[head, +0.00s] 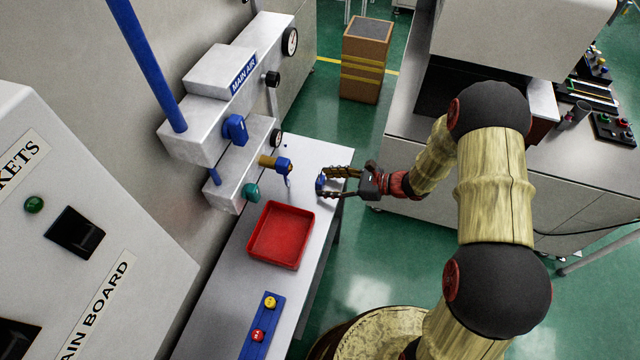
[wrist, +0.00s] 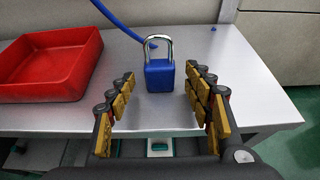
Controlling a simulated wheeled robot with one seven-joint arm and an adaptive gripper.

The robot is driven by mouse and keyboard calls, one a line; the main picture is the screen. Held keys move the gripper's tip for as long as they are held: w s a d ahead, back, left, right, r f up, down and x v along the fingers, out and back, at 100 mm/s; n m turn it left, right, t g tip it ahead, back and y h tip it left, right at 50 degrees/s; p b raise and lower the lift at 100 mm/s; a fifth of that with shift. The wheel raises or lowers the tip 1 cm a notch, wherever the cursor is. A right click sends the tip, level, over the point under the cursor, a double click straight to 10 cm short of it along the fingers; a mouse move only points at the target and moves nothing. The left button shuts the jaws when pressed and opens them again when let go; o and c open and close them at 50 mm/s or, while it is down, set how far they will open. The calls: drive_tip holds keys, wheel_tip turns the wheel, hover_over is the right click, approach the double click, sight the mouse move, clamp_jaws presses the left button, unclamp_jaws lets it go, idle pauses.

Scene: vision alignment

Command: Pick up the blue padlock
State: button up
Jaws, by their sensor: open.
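The blue padlock (wrist: 160,76) stands upright on the grey table, its silver shackle on top, in the middle of the wrist view. In the head view the padlock (head: 320,183) is small, at the tips of my gripper (head: 338,183). My gripper (wrist: 160,92) is open, with its yellow-padded fingers apart on the left and right of the padlock. The padlock sits between or just beyond the fingertips, with gaps visible on both sides. The fingers do not appear to touch it.
A red tray (head: 250,254) lies on the table (head: 222,335), left of the padlock in the wrist view. A blue strip (head: 262,328) with yellow and red buttons is nearer. A machine marked MAIN AIR (head: 215,107) stands behind the table. A blue hose (wrist: 118,22) runs behind the padlock.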

drive_tip(key=shift+w+a+f, duration=0.15)
drive_tip(key=shift+w+a, duration=0.05)
drive_tip(key=shift+a, duration=0.25)
drive_tip(key=shift+c, duration=0.6)
drive_tip(key=c, duration=1.1)
drive_tip(key=shift+c, duration=0.5)
